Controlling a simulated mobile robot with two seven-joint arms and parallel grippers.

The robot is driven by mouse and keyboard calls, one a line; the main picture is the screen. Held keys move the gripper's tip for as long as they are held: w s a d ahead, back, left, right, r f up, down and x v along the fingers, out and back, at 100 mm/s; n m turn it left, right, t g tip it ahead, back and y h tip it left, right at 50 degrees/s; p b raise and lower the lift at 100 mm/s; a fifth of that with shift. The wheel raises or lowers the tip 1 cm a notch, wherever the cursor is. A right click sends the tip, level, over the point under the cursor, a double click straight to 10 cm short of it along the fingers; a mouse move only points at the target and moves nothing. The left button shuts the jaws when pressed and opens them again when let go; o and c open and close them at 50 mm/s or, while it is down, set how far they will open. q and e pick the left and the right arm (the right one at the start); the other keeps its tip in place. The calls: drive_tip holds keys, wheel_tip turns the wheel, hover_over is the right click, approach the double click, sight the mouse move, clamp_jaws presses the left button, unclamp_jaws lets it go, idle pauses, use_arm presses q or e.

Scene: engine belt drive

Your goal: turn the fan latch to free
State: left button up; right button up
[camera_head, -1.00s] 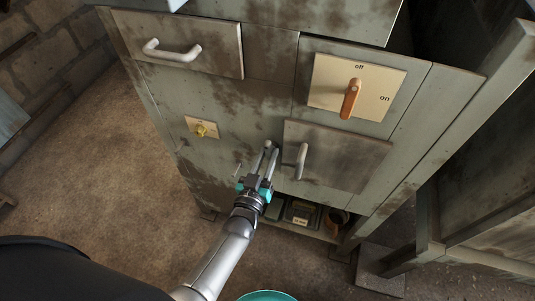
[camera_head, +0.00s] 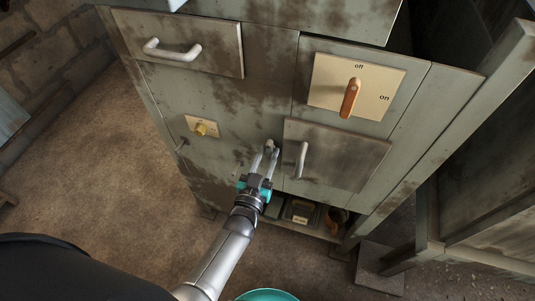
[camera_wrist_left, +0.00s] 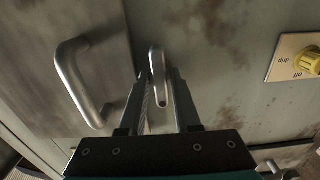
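The fan latch is a short grey lever (camera_head: 270,146) on the cabinet front, just left of the lower right panel. In the left wrist view the latch (camera_wrist_left: 157,75) hangs nearly straight down, its lower end between my two fingers. My left gripper (camera_head: 265,160) points at it from below. In the left wrist view its fingers (camera_wrist_left: 160,88) are apart, one on each side of the latch, with a gap visible. Whether a finger touches the latch cannot be told. My right gripper is not in view.
A bar handle (camera_head: 302,160) on the lower right panel stands close to my gripper's right. A yellow knob (camera_head: 200,129) is to the left. An orange switch (camera_head: 350,97) sits at upper right. An open shelf with boxes (camera_head: 299,212) lies below.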

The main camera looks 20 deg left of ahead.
use_arm(q)
drive_tip(key=shift+o, duration=1.3)
